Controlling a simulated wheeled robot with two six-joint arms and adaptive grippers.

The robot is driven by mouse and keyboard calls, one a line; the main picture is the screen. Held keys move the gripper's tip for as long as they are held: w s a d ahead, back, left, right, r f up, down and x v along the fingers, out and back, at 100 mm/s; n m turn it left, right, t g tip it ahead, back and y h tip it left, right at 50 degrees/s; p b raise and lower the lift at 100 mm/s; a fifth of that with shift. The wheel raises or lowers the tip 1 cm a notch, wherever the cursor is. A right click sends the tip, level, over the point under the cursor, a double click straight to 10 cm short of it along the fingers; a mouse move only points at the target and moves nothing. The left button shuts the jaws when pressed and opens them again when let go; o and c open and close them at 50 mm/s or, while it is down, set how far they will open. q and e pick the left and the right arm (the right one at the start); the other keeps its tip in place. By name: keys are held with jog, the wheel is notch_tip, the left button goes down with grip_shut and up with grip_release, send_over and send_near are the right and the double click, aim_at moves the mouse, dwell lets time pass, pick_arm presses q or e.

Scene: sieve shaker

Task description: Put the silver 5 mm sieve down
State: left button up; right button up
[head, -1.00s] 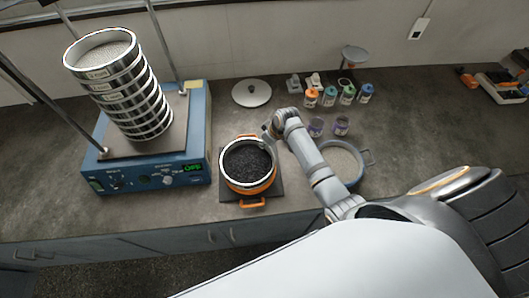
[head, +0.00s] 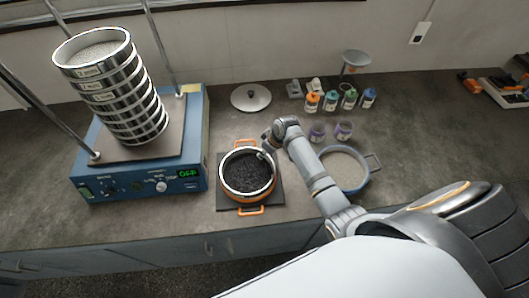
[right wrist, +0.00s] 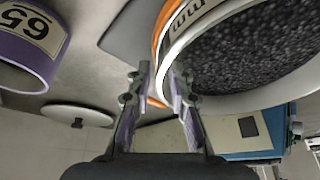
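The silver sieve (head: 222,187), full of dark granules, is at the orange-handled pan (head: 249,211) on a dark plate. It looks level and low at the pan's top; whether it rests there is hard to tell. In the right wrist view the sieve wall (right wrist: 191,20) shows part of its "mm" label. My right gripper (head: 264,152) is at the sieve's far right edge. In the right wrist view its fingers (right wrist: 161,80) stand either side of the wall and look closed on it. My left gripper is out of view.
A tall sieve stack (head: 117,92) stands on the blue shaker (head: 140,184), whose display reads OFF. A lid (head: 250,97) lies behind the pan. Several coloured jars (head: 331,100), two purple-banded rings (head: 344,131) and a blue-rimmed pan (head: 375,162) are to the right.

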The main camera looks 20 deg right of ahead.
jog(key=v, duration=1.2)
jog(key=shift+r+b, duration=0.1)
jog(key=shift+b, duration=0.25)
jog(key=shift+s, duration=0.1)
